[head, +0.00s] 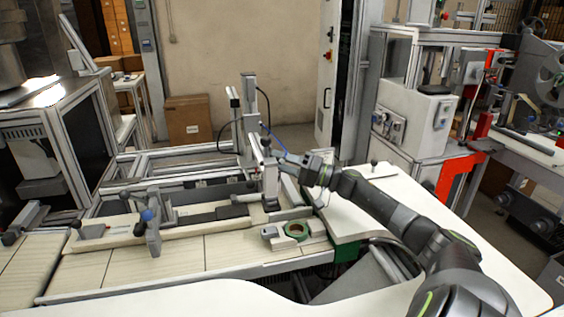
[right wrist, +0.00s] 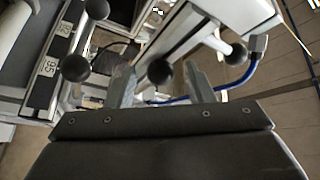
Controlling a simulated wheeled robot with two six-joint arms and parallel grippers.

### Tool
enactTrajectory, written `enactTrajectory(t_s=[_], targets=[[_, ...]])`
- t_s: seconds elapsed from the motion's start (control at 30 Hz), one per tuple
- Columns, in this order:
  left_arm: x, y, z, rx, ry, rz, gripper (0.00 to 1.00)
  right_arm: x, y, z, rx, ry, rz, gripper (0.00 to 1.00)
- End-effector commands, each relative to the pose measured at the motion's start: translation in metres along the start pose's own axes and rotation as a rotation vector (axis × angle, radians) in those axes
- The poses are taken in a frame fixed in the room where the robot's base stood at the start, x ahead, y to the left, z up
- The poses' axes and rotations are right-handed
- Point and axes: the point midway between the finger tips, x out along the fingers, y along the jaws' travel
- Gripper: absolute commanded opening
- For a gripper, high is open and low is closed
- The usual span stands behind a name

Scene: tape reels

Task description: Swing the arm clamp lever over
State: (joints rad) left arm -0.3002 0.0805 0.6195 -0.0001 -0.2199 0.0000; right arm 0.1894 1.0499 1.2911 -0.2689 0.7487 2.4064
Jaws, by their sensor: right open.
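A grey upright clamp arm (head: 269,180) stands on the machine at the middle of the head view. My right gripper (head: 284,158) is close beside its upper part, reaching in from the right. In the right wrist view a lever with a black ball knob (right wrist: 160,73) shows between the two open fingers of my right gripper (right wrist: 158,86). I cannot tell whether the fingers touch it. More black ball knobs show there, one at the left (right wrist: 75,68) and one at the right (right wrist: 236,52). My left gripper is not in view.
A green tape reel (head: 297,230) lies on the machine in front of the clamp arm. A blue-knobbed post (head: 150,228) stands further left. A blue cable (right wrist: 228,88) runs past the right finger. The white curved worktop (head: 190,298) in front is clear.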

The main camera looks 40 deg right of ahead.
Motion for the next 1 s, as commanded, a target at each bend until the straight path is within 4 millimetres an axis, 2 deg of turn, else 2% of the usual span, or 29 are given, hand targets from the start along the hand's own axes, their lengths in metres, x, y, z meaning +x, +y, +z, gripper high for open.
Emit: enactTrajectory(t_s=[0.07, 0.43, 1.0], targets=[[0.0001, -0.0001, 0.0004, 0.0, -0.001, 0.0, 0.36, -0.0002, 0.0001, 0.0001, 0.0, 0.0, 0.0, 0.47], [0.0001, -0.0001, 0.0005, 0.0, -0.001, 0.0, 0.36, -0.0005, 0.0001, 0.0001, 0.0, -0.001, 0.0, 0.0], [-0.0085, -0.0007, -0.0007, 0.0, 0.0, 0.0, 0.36, 0.001, -0.0052, -0.0035, -0.002, 0.0, -0.001, 0.0]])
